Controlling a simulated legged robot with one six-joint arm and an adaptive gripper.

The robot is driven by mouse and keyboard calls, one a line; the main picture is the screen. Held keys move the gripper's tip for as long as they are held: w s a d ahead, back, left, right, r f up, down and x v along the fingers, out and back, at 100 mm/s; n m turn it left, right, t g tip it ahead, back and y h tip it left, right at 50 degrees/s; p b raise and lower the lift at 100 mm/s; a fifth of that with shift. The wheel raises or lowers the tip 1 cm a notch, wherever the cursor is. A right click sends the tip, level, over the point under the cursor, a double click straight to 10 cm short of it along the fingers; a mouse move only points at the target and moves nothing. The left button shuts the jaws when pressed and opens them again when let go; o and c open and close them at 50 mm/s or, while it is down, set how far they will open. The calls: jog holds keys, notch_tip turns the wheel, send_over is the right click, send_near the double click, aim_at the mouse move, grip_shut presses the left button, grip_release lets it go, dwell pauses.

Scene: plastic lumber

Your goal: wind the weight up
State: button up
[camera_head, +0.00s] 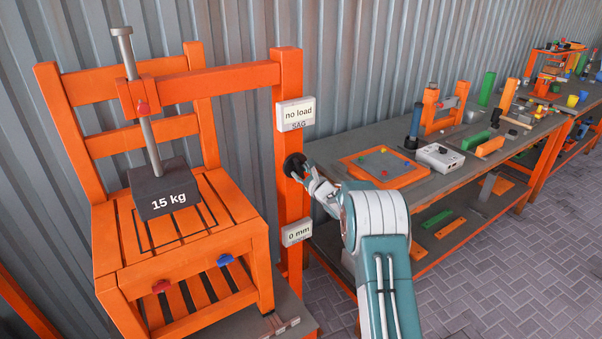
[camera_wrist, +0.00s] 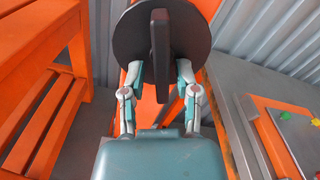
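The dark weight (camera_head: 163,188) marked "15 kg" hangs on a grey rod (camera_head: 146,110) above the seat of an orange chair (camera_head: 110,270); I cannot tell by sight whether it touches the slats. A black round knob (camera_head: 294,165) is on the side of the orange post. In the wrist view the knob is a dark disc (camera_wrist: 195,40) with a raised bar (camera_wrist: 160,45) standing upright across it. My gripper (camera_wrist: 160,76) is at the knob, with one finger on each side of the bar's lower part. Gaps show between the fingers and the bar.
The orange post (camera_head: 291,225) carries a "no load" sign (camera_head: 295,113) and a "0 mm" sign (camera_head: 297,233). An orange arm (camera_head: 225,78) reaches from it over the chair. A grey workbench (camera_head: 450,178) with parts and tools stands right. Paved floor (camera_head: 490,285) is clear at front right.

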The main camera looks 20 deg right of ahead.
aim_at(294, 140)
jog(key=shift+r, duration=0.15)
notch_tip(294, 140, up, 10)
jog(key=shift+f, duration=0.15)
dwell(0.4)
